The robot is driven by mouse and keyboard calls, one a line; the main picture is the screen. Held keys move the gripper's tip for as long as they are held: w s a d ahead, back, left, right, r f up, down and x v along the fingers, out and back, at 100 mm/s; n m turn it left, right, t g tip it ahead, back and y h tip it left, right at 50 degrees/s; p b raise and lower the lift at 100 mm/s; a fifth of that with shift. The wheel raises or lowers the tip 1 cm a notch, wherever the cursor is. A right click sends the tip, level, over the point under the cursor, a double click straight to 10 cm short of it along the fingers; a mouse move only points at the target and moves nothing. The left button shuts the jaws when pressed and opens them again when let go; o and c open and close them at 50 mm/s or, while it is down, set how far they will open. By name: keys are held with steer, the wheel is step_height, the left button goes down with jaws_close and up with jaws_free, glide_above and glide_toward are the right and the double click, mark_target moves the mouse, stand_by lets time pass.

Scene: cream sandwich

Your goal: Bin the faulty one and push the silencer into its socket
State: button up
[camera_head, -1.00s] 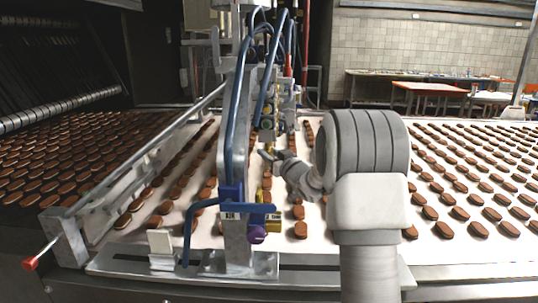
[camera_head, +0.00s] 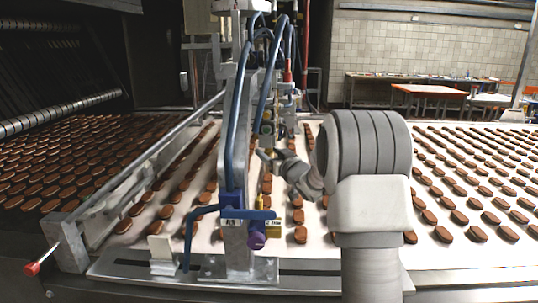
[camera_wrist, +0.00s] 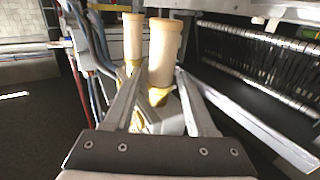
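Two cream silencers with brass ends stand upright side by side in the wrist view, a nearer one (camera_wrist: 165,48) and a farther one on the left (camera_wrist: 133,38). My gripper (camera_wrist: 159,75) has its two fingers apart, reaching toward the nearer silencer. Its brass lower end shows between the fingers, with a gap at the left; contact on the right I cannot tell. In the head view, my gripper (camera_head: 270,156) is beside the valve post (camera_head: 236,150), just below small brass fittings (camera_head: 266,128). Which silencer is faulty, the socket and the bin I cannot make out.
Blue hoses (camera_head: 264,75) run down close to my gripper. A metal guide rail (camera_head: 150,157) slants along the left of the white belt (camera_head: 465,255), which carries rows of brown biscuits. A lever with a red knob (camera_head: 32,268) sticks out at the front left.

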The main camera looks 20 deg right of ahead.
steer(key=shift+o, duration=0.6)
steer(key=shift+f, duration=0.1)
steer(key=shift+s, duration=0.1)
steer(key=s+d, duration=0.2)
steer(key=s, duration=1.5)
steer(key=shift+p, duration=0.3)
